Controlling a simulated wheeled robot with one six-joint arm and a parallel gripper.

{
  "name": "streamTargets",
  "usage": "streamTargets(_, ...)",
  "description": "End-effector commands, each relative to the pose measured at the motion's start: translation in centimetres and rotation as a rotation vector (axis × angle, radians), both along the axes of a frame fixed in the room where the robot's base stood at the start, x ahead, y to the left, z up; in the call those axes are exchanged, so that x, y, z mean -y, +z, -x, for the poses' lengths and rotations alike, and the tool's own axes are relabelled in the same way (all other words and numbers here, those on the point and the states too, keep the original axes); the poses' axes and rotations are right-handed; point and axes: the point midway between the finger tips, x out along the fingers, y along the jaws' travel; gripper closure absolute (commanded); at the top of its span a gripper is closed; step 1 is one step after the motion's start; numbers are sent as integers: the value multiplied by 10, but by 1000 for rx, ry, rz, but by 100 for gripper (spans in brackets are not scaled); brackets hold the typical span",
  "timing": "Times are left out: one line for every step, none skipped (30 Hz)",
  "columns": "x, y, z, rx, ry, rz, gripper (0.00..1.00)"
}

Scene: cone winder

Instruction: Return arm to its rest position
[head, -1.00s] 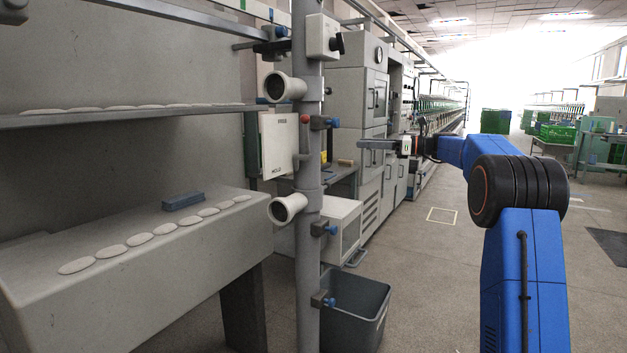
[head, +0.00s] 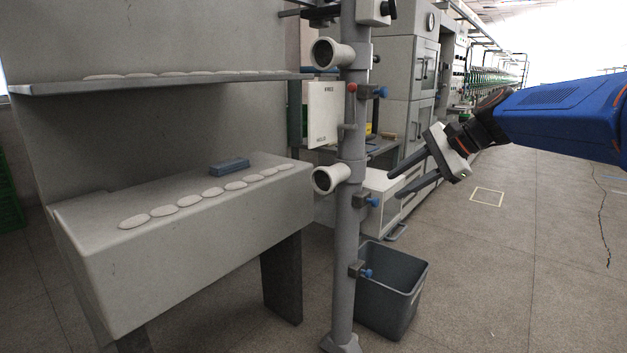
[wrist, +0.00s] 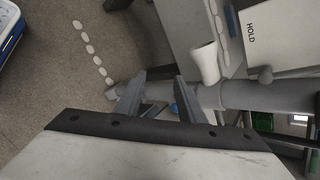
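My gripper (head: 402,180) is in the air at the right of the head view, to the right of the grey post. Its two dark fingers are apart with nothing between them. In the wrist view, my gripper (wrist: 158,88) also shows its two fingers spread and empty, with the grey post beyond them. My blue arm reaches in from the right edge of the head view.
A grey post (head: 347,240) with white tube holders (head: 331,179) stands left of my gripper. A grey bin (head: 390,300) is on the floor below. A bench (head: 170,270) with several white discs and a blue block (head: 229,167) is left.

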Motion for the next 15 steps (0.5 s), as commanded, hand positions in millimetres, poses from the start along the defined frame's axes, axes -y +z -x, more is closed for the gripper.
streamTargets(-2,-8,21,23,32,53,64)
streamTargets(-2,-13,32,36,52,86,64)
streamTargets(-2,-21,47,53,78,131,64)
streamTargets(-1,-28,57,66,99,164,64)
streamTargets(-1,-33,68,80,122,198,64)
streamTargets(0,-41,82,96,152,242,64)
streamTargets(1,-48,93,108,174,274,64)
streamTargets(3,-53,103,121,196,307,64)
streamTargets(5,-62,117,137,228,350,64)
streamTargets(6,-68,128,149,253,383,64)
streamTargets(8,-74,138,163,278,417,64)
streamTargets(11,-83,151,178,312,460,64)
streamTargets(13,-89,161,190,337,492,64)
streamTargets(15,-96,172,201,363,524,64)
streamTargets(19,-105,184,217,398,567,64)
